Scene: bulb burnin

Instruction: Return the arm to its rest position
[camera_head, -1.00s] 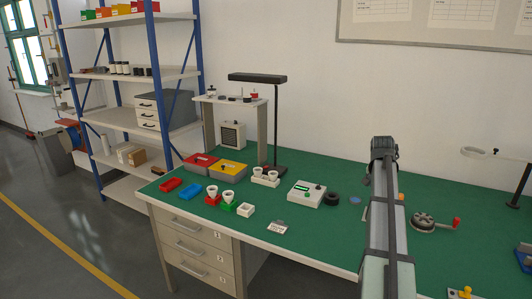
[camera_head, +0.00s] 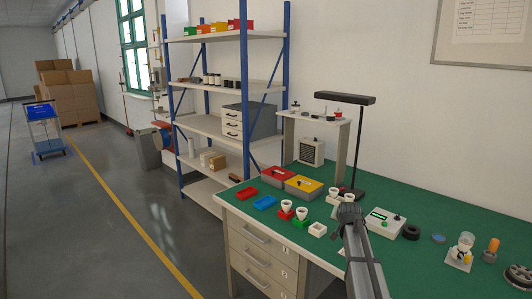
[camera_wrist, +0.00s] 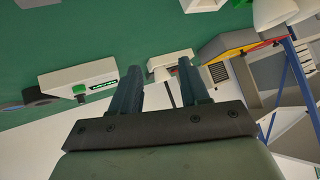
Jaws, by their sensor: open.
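My arm reaches up from the bottom of the head view, and its end, my gripper (camera_head: 349,213), is over the green bench top (camera_head: 265,222). In the wrist view my gripper (camera_wrist: 158,80) shows two dark fingers apart, with nothing between them. Beyond the fingers are the white tester (camera_wrist: 78,85) with a green display and a small white block (camera_wrist: 171,60). In the head view the tester (camera_head: 384,223) stands just right of my gripper. White bulbs stand in a red socket (camera_head: 285,215) and a green socket (camera_head: 300,224) to its left. My arm hides part of the bench.
An empty white socket (camera_head: 317,230) sits left of my gripper. A black lamp stand (camera_head: 356,150) rises behind it. Red and yellow bins (camera_head: 302,187) stand at the back left. A clear jar fixture (camera_head: 462,250) and an orange-topped piece (camera_head: 492,249) are at right.

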